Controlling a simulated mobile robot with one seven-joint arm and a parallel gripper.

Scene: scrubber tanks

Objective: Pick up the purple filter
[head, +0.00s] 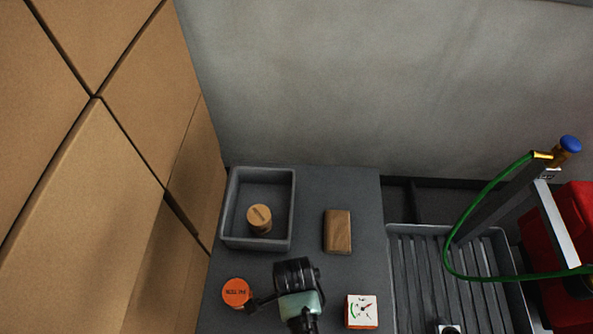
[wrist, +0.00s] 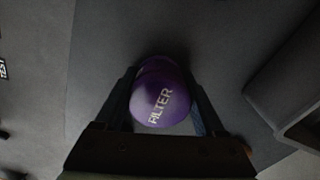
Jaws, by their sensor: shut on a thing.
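The purple filter (wrist: 160,98), a rounded cylinder with the word FILTER in white on its end, shows in the wrist view. My gripper (wrist: 161,78) has one finger on each side of it and is shut on it. The dark surface shows around and beyond the filter; I cannot tell whether the filter touches it. In the head view my arm is over the front of the dark table, and I cannot make out the filter there.
The dark table (head: 312,195) holds a grey bin (head: 232,210) with a wooden round piece (head: 259,217), a brown block (head: 338,231), an orange cap (head: 236,293) and a white gauge box (head: 362,311). Boxes wall the left. A ribbed tray (head: 412,262) and green hose (head: 447,240) are right.

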